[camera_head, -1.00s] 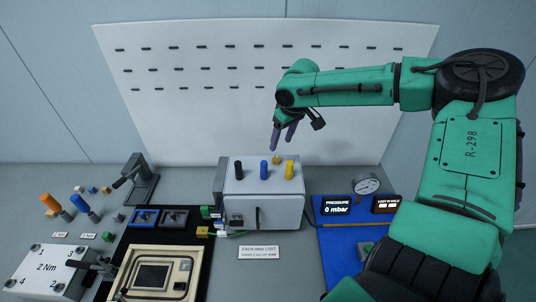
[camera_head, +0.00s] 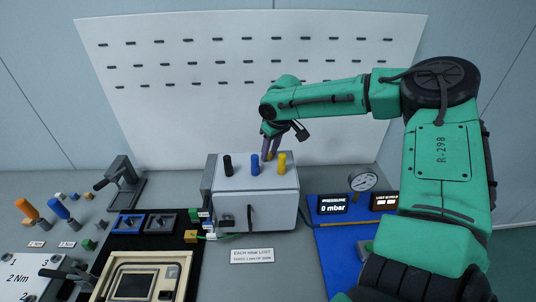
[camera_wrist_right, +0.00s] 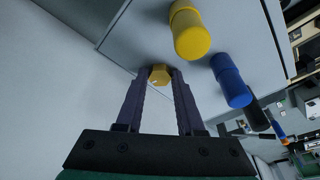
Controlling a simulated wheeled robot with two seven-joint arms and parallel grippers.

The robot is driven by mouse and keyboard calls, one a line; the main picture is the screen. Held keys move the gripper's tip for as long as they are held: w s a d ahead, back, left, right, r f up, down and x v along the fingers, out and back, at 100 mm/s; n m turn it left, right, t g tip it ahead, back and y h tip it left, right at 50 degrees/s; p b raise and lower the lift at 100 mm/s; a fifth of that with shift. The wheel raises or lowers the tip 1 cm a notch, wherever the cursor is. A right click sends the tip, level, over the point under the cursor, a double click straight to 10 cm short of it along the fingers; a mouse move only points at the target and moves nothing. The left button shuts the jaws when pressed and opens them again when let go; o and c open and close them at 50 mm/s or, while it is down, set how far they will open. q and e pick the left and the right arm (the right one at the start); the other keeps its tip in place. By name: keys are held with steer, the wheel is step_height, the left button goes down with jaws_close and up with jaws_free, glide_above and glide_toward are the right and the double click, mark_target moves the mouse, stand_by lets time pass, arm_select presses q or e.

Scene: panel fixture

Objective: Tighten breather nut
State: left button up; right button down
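The breather nut (camera_wrist_right: 160,75) is a small gold hexagonal piece at the back edge of the pale grey box (camera_head: 270,205). In the head view it is largely hidden by my fingers. My right gripper (camera_head: 270,156) points down behind the blue and yellow plugs on the box top. In the right wrist view its two purple fingers (camera_wrist_right: 160,80) stand one on each side of the nut, with their tips close to its sides. I cannot tell whether they press on it. My left gripper is not in view.
Black (camera_head: 227,165), blue (camera_head: 255,165) and yellow (camera_head: 282,164) plugs stand on the box, close to my right fingers. A pressure gauge (camera_head: 362,181) and a display reading 0 mbar (camera_head: 332,204) are at right. A white slotted panel (camera_head: 250,60) stands behind.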

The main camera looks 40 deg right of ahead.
steer(key=shift+a+f+m+b, duration=0.15)
steer(key=shift+m+b, duration=0.3)
steer(key=shift+m, duration=0.55)
steer(key=shift+m+h, duration=0.4)
steer(key=shift+m, duration=0.3)
steer(key=m+b, duration=0.1)
steer(key=m, duration=0.1)
steer(key=shift+w+m+h, duration=0.1)
steer(key=shift+m+h, duration=0.2)
steer(key=shift+m, duration=0.4)
